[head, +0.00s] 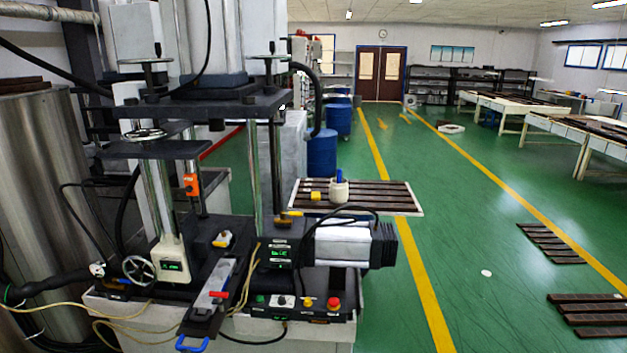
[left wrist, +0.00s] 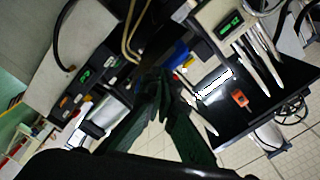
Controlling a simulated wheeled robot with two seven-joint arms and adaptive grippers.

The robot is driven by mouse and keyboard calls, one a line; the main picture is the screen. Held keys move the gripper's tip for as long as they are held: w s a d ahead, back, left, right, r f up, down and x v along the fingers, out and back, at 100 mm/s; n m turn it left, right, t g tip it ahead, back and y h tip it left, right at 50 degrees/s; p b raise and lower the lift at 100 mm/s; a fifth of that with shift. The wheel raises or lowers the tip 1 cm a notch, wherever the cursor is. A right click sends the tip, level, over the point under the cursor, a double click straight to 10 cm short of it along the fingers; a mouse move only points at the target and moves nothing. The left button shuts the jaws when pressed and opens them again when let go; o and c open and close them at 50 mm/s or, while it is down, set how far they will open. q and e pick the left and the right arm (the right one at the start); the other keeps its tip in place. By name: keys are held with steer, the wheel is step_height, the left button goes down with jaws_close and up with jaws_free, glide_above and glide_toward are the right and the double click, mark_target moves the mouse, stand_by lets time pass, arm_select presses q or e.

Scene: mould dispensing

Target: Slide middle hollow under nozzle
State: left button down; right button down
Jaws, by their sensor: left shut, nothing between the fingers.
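A long metallic slide (head: 212,299) with a red piece on it lies on the machine bed in the head view. It has a blue handle (head: 191,344) at its near end. I cannot make out the separate hollows or surely pick out the nozzle. A small yellow-and-white part (head: 222,239) sits at the slide's far end. My left gripper (left wrist: 160,76) is shut and empty in the left wrist view, with a blue part (left wrist: 181,53) just beyond its fingertips. I cannot tell whether they touch. Neither gripper shows in the head view.
A handwheel (head: 139,270) and a control box with buttons (head: 297,303) flank the slide. Yellow cables (head: 240,290) run close beside it. A motor block (head: 345,243) stands to the right.

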mark_target(195, 336)
arm_select(q)
steer(key=shift+w+d+b, duration=0.15)
steer(key=shift+w+b, duration=0.2)
steer(key=shift+w, duration=1.35)
steer(key=shift+w+d+b, duration=0.15)
steer(key=shift+w+b, duration=0.15)
steer(key=shift+w, duration=1.45)
steer(key=shift+w+d+b, duration=0.15)
steer(key=shift+w+b, duration=0.2)
steer(key=shift+w, duration=2.2)
steer(key=s+p, duration=0.2)
steer(key=s, duration=0.2)
steer(key=shift+a+r, duration=0.1)
steer(key=s+p, duration=0.1)
steer(key=s, duration=0.2)
steer(key=shift+a+p, duration=0.15)
steer(key=shift+p, duration=0.25)
